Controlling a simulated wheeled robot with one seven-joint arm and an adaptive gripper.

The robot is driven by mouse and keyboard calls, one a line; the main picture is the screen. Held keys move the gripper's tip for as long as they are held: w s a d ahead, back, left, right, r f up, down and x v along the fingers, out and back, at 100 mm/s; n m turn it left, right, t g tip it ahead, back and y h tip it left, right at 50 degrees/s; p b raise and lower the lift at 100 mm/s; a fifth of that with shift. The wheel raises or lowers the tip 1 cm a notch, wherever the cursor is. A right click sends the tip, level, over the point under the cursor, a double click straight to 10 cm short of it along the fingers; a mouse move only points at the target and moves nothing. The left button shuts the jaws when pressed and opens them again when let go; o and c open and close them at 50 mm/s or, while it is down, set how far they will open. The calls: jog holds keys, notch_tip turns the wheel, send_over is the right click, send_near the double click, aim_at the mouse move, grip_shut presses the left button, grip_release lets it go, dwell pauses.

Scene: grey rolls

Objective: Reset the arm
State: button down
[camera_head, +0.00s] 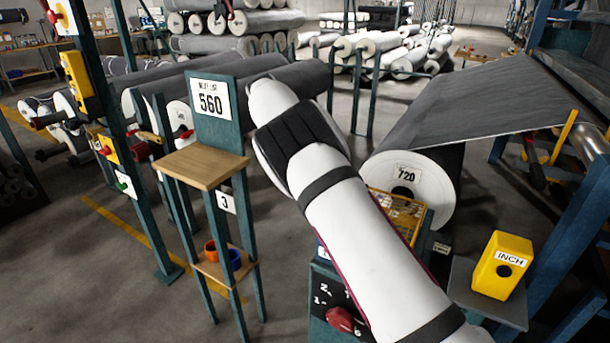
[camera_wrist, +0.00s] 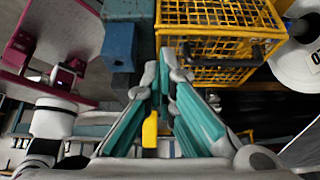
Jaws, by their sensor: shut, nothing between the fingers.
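My white arm runs across the middle of the head view, from the lower right up to a bent elbow near the sign 560. My gripper is hidden in the head view. In the wrist view my gripper (camera_wrist: 163,72) has teal fingers with grey tips close together, and nothing is held between them. It hangs in front of a yellow mesh cage (camera_wrist: 218,45), which also shows partly behind my arm in the head view (camera_head: 398,212). I cannot tell whether the fingertips touch the cage.
A wooden-topped stand (camera_head: 202,167) is left of my arm. A grey roll marked 720 (camera_head: 437,185) and a yellow INCH box (camera_head: 503,265) are to the right. A dark panel with a red knob (camera_head: 341,318) sits below my arm. Open floor (camera_head: 90,270) lies at lower left.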

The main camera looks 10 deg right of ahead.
jog(key=s+d+r+n+y, duration=0.4)
jog(key=d+r, duration=0.3)
jog(key=r, duration=0.5)
jog(key=s+d+r+n+t+y, duration=0.1)
jog(key=s+d+r+n, duration=0.15)
jog(key=s, duration=0.45)
jog(key=s+d+r+n+t, duration=0.1)
jog(key=s+r+n, duration=0.3)
jog(key=s, duration=0.2)
jog(key=s+d+n+t+y, duration=0.1)
jog(key=s+n, duration=0.6)
jog(key=s, duration=0.8)
jog(key=s+f+n+t, duration=0.1)
jog(key=s+f+n, duration=0.3)
jog(key=s, duration=0.4)
jog(key=s+f+n+t, duration=0.1)
jog(key=s+f+n, duration=0.3)
jog(key=s, duration=0.3)
notch_tip(320, 180, up, 14)
jog(key=t+p, duration=0.3)
jog(key=p, duration=1)
jog(key=shift+w+r+h, duration=0.15)
jog(key=shift+r+h, duration=0.05)
jog(key=shift+h, duration=0.2)
